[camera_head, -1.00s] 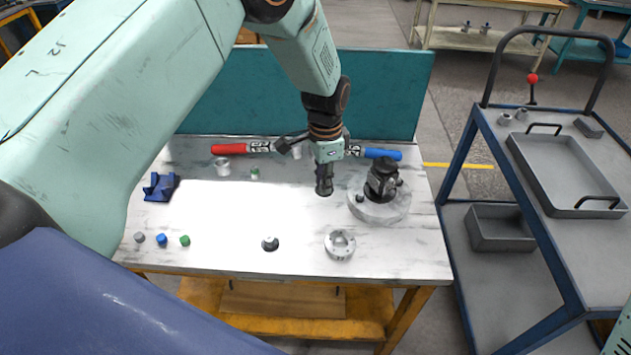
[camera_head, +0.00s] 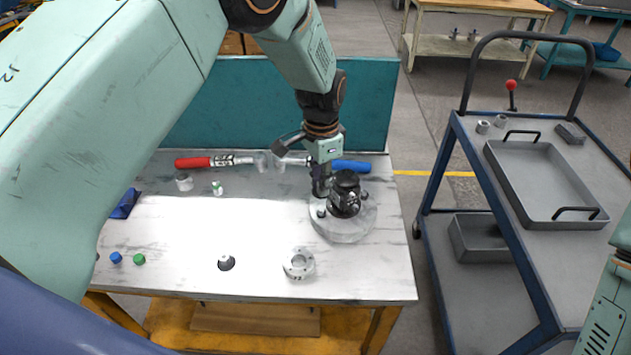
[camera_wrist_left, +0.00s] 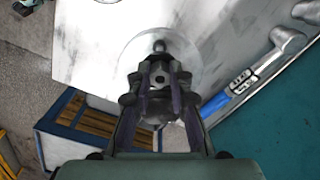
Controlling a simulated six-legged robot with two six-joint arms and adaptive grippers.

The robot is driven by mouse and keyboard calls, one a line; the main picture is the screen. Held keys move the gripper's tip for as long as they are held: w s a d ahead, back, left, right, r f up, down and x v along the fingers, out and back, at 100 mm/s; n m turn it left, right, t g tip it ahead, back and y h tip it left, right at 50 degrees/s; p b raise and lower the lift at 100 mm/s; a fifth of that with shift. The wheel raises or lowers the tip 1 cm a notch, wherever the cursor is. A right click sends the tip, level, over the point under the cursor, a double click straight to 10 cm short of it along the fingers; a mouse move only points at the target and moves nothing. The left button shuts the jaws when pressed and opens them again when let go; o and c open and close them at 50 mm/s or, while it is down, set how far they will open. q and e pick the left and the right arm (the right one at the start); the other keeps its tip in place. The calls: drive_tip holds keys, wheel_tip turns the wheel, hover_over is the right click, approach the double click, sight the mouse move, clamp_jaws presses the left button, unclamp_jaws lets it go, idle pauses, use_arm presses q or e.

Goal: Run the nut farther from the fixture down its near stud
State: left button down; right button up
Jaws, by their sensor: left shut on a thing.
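The fixture is a pale round disc (camera_head: 343,231) with a black motor-like body (camera_head: 346,200) standing on it. A small dark knob or stud (camera_head: 321,212) rises at the disc's near left, and another (camera_head: 365,195) at its right. My left gripper (camera_head: 320,191) points down over the disc's back left edge, close beside the black body. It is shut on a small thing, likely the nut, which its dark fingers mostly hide. In the left wrist view the fingers (camera_wrist_left: 159,84) are over the disc, and a rounded silver knob (camera_wrist_left: 159,46) shows just beyond them. My right gripper is not in view.
A flanged metal ring (camera_head: 299,263) and a dark-topped cap (camera_head: 226,262) lie at the bench front, with blue (camera_head: 115,257) and green (camera_head: 139,259) pieces at left. A trolley (camera_head: 475,150) stands at right.

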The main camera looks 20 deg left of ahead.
use_arm(q)
drive_tip(key=shift+w, duration=0.2)
drive_tip(key=shift+s+d+f+b, duration=0.15)
drive_tip(key=shift+s+d+b, duration=0.05)
drive_tip(key=shift+b, duration=0.15)
drive_tip(key=shift+s+f, duration=0.1)
drive_tip(key=shift+f, duration=0.15)
drive_tip(key=f+b, duration=0.3)
drive_tip(key=shift+w+a+f, duration=0.2)
drive_tip(key=shift+a+f, duration=0.05)
drive_tip(key=shift+f, duration=0.1)
drive_tip(key=shift+f+b, duration=0.3)
drive_tip(key=shift+b, duration=0.2)
drive_tip(key=shift+s+d, duration=0.1)
drive_tip(key=shift+d, duration=0.1)
drive_tip(key=shift+a+f, duration=0.1)
drive_tip(key=shift+a, duration=0.05)
